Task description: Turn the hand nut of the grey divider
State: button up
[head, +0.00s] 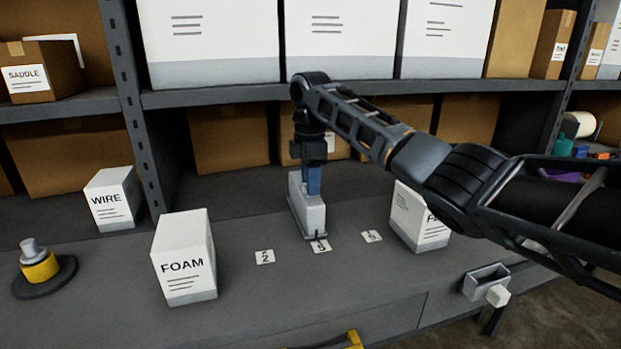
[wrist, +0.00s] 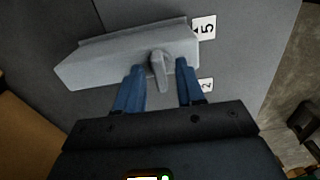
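The grey divider (head: 308,215) is a pale upright block on the bench, behind a small number card. In the wrist view the divider (wrist: 100,62) lies across the upper part of the picture. Its hand nut (wrist: 158,70) is a small grey knob with a lever, which points toward my gripper. My gripper (head: 313,185) reaches down at the divider and hides part of it in the head view. In the wrist view the blue fingers of my gripper (wrist: 158,80) stand apart on either side of the nut, with gaps visible. The nut is hidden in the head view.
Number cards (head: 320,246) lie along the bench. A FOAM box (head: 184,260) stands left, another white box (head: 418,218) right. A yellow-and-grey fixture (head: 40,265) is far left, near a WIRE box (head: 112,198). A shelf (head: 215,94) with boxes overhangs the back. A grey bracket (head: 486,280) sits at the front edge.

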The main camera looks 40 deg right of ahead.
grip_shut()
dwell(0.3)
